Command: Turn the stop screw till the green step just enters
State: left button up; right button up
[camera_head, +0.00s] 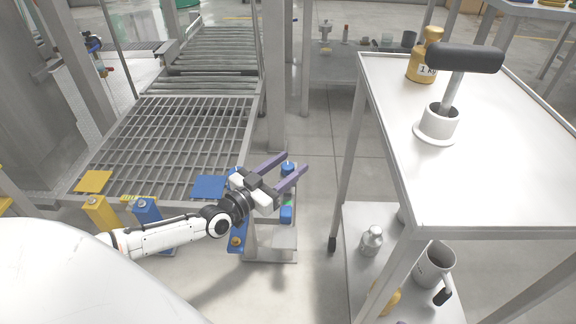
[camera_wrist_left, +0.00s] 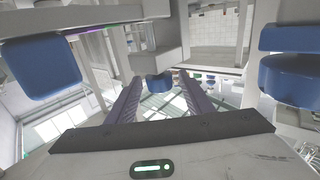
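My left gripper (camera_head: 297,163) reaches in from the left over a grey stand, its two purple fingers apart. A blue knob (camera_head: 288,168), which may be the stop screw, shows between the fingertips, with no clear contact. Below it on the stand are a small green patch (camera_head: 287,203), perhaps the green step, and a blue block (camera_head: 286,214). In the left wrist view the fingers (camera_wrist_left: 160,79) are spread, and a blue part (camera_wrist_left: 158,83) sits between and beyond them under a grey block. Whether the green step enters anything cannot be told. My right gripper is not in view.
A roller conveyor grating (camera_head: 170,140) lies left, with yellow (camera_head: 93,181) and blue (camera_head: 209,187) plates at its front edge. A white-topped cart (camera_head: 480,190) stands right, carrying a weight (camera_head: 424,62) and a black-handled tool (camera_head: 465,58). Bare floor lies between stand and cart.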

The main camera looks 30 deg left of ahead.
pick_arm(q)
jog(key=shift+s+a, duration=0.1)
jog(key=shift+s, duration=0.25)
jog(key=s+a+p, duration=0.1)
jog(key=s+p, duration=0.3)
jog(key=s, duration=0.5)
jog(key=shift+s+a, duration=0.2)
jog(key=shift+s, duration=0.05)
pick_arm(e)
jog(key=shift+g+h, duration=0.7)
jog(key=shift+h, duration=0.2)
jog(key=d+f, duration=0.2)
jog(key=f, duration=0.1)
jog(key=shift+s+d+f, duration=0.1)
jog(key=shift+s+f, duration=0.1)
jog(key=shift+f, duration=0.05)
